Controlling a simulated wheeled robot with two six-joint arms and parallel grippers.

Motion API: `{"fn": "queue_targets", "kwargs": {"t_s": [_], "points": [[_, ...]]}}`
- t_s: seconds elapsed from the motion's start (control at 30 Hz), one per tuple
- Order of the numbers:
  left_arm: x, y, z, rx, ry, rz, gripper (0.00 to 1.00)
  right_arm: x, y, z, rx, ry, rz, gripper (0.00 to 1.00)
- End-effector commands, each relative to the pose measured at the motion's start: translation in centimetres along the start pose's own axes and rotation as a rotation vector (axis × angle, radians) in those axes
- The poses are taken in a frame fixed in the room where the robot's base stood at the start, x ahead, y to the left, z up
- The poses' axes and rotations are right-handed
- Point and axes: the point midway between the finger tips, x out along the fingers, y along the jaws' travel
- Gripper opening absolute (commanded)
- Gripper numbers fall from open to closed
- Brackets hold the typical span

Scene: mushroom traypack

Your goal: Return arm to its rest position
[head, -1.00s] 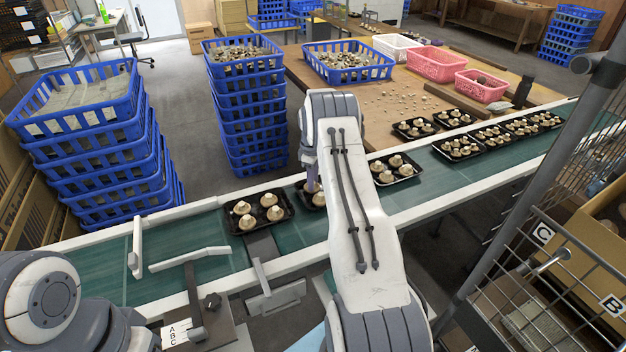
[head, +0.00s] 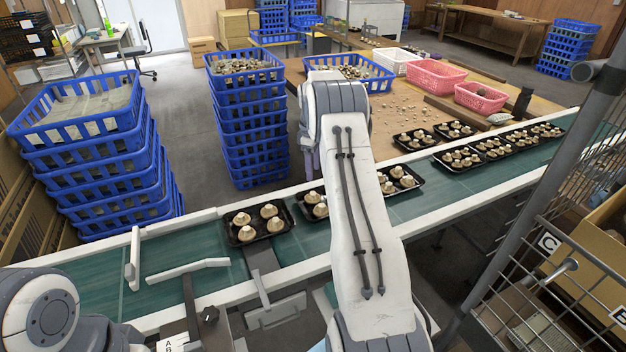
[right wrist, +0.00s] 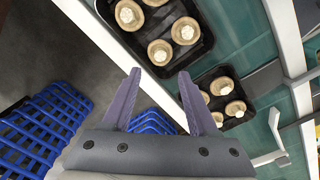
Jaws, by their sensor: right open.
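My right arm (head: 362,215) reaches up through the middle of the head view, over the conveyor (head: 95,285). Its gripper is mostly hidden behind the arm there. In the right wrist view my right gripper (right wrist: 160,75) shows two purple fingers spread apart, with nothing between them. A black tray of mushrooms (right wrist: 160,68) lies beyond the fingertips, and a second tray (right wrist: 232,120) lies to the right. In the head view, one mushroom tray (head: 250,236) sits left of the arm and another (head: 311,217) is partly hidden by it. My left gripper is out of view.
More mushroom trays (head: 474,165) stand farther right along the conveyor. Blue crate stacks (head: 250,135) rise behind the belt, with another stack (head: 105,165) at left. A wire rack (head: 530,270) with boxes is close on the right. Pink baskets (head: 437,75) stand on the table.

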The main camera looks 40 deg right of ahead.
Motion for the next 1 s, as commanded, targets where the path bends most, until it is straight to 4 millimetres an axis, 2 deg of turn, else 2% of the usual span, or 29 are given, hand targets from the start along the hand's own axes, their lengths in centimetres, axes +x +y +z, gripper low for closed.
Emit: {"fn": "queue_targets", "kwargs": {"t_s": [0.33,0.37,0.47,0.57,0.6,0.67,0.7,0.77,0.8,0.87,0.9,0.97,1.0], "points": [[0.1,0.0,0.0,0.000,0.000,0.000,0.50,-1.2,-0.5,-0.5,-0.003,0.002,0.001,0.59],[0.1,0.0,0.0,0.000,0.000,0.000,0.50,-1.4,-0.9,-0.9,-0.006,0.003,0.000,0.59],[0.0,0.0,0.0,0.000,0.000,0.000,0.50,-3.0,-3.7,-3.4,-0.017,0.011,-0.001,0.59],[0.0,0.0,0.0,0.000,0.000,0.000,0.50,-5.3,-9.0,-6.7,-0.032,0.024,-0.005,0.59],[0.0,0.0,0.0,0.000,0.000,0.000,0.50,-6.4,-11.6,-8.0,-0.037,0.029,-0.008,0.59],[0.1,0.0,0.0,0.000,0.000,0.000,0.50,-7.9,-15.8,-9.5,-0.044,0.037,-0.013,0.59],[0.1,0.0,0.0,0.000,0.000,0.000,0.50,-8.7,-18.7,-10.2,-0.047,0.042,-0.018,0.59],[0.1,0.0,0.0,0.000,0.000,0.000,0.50,-10.0,-23.1,-10.8,-0.053,0.050,-0.025,0.59],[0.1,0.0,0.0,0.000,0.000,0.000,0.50,-10.8,-26.1,-10.8,-0.057,0.053,-0.031,0.59],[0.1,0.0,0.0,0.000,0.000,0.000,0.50,-11.7,-30.6,-10.4,-0.064,0.058,-0.039,0.59],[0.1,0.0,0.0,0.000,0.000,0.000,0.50,-12.3,-33.6,-9.8,-0.069,0.061,-0.045,0.59],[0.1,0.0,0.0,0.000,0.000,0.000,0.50,-13.0,-37.9,-8.4,-0.074,0.066,-0.055,0.59],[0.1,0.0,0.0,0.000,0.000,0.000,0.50,-13.3,-40.7,-7.1,-0.079,0.066,-0.063,0.59]]}}
